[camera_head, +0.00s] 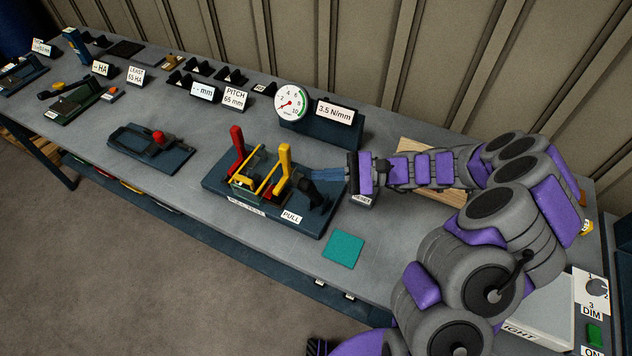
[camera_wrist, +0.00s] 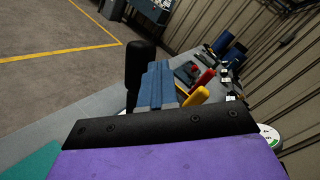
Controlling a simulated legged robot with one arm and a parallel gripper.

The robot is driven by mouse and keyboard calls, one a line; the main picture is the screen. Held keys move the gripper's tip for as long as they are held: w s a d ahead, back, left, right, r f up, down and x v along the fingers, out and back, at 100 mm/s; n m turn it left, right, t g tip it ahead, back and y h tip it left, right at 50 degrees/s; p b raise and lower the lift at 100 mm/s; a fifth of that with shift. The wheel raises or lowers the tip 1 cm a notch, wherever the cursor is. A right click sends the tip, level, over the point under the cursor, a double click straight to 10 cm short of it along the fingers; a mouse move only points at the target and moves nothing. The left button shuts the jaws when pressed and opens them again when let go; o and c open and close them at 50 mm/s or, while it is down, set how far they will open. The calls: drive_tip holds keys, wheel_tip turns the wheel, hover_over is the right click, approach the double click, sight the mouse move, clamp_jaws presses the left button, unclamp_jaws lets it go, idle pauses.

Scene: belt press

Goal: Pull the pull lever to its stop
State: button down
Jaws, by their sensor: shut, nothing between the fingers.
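The pull lever (camera_head: 309,188) has a black grip and stands at the right end of the dark blue press base (camera_head: 318,222), behind the PULL label (camera_head: 291,217). In the wrist view its black grip (camera_wrist: 140,66) stands upright just left of the fingers. My gripper (camera_head: 316,173) points left across the base, its blue fingers shut and empty, close beside the top of the lever. The wrist view shows the fingers (camera_wrist: 158,86) together. I cannot tell whether they touch the grip.
A red lever (camera_head: 237,150) and a yellow lever (camera_head: 284,158) rise left of the pull lever. A round gauge (camera_head: 291,103) and a 3.5 N/mm sign (camera_head: 336,113) stand behind. A teal pad (camera_head: 343,249) lies in front. The bench front between the fixtures is clear.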

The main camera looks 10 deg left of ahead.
sight(312, 191)
drive_tip(key=shift+s+a+f, duration=0.15)
drive_tip(key=shift+s, duration=0.3)
drive_tip(key=shift+s+a+f, duration=0.15)
drive_tip(key=shift+s, duration=0.35)
drive_tip(key=shift+s+a+f+b, duration=0.15)
drive_tip(key=shift+s+f+b, duration=0.15)
drive_tip(key=shift+s, duration=0.1)
drive_tip(key=shift+s+a+f+b, duration=0.15)
drive_tip(key=shift+s+b, duration=0.1)
drive_tip(key=shift+s, duration=0.15)
